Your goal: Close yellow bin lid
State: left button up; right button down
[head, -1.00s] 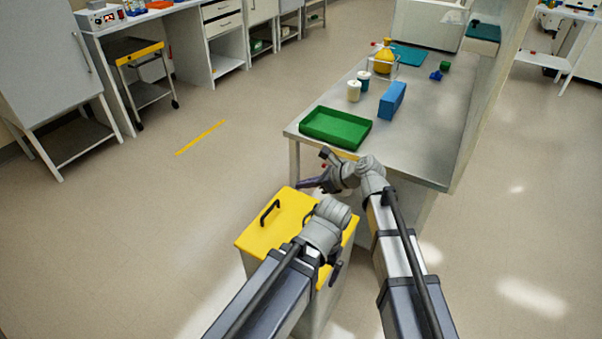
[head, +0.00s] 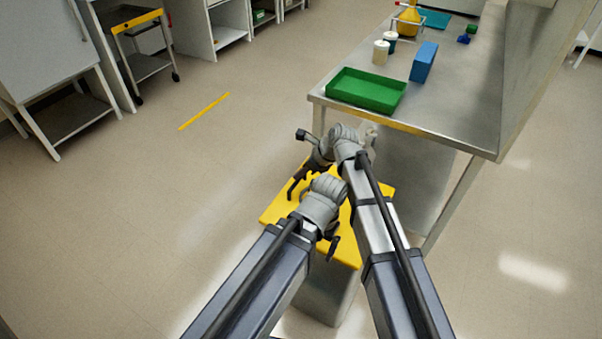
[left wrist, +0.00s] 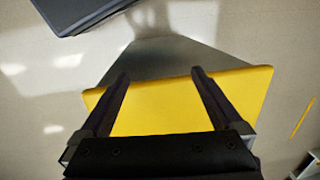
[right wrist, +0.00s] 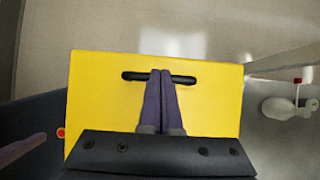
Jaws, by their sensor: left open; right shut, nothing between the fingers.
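The yellow bin lid (head: 350,252) lies about flat over the grey bin body (head: 328,292) in the head view. I cannot tell whether a gap is left under it. Its black handle (right wrist: 182,79) shows in the right wrist view, partly hidden behind my right fingers. My right gripper (right wrist: 160,72) is shut and empty, its tips overlapping the handle's middle; contact is unclear. In the head view it (head: 312,168) is over the lid's far part.
A steel bench (head: 455,115) stands just beyond the bin to the right. It bears a green tray (head: 366,91), a blue box (head: 423,62) and small bottles (head: 381,53). Open floor (head: 150,210) lies to the left, with a yellow stripe (head: 204,110) on it.

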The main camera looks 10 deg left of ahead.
jog(key=shift+a+f+b, duration=0.2)
jog(key=shift+f+b, duration=0.15)
jog(key=shift+f, duration=0.3)
pick_arm(q)
jog(key=shift+a+f, duration=0.1)
jog(key=shift+f, duration=0.6)
jog(key=shift+s+f, duration=0.1)
pick_arm(e)
jog(key=shift+s+f, duration=0.1)
jog(key=shift+r+p, duration=0.55)
jog(key=shift+r, duration=0.05)
pick_arm(q)
notch_tip(320, 180, up, 14)
jog(key=a+p, duration=0.1)
jog(key=p, duration=1.2)
jog(key=shift+s+a, duration=0.2)
jog(key=shift+a, duration=0.2)
pick_arm(e)
notch_tip(320, 180, up, 13)
jog(key=d, duration=0.2)
jog(key=shift+s+d, duration=0.3)
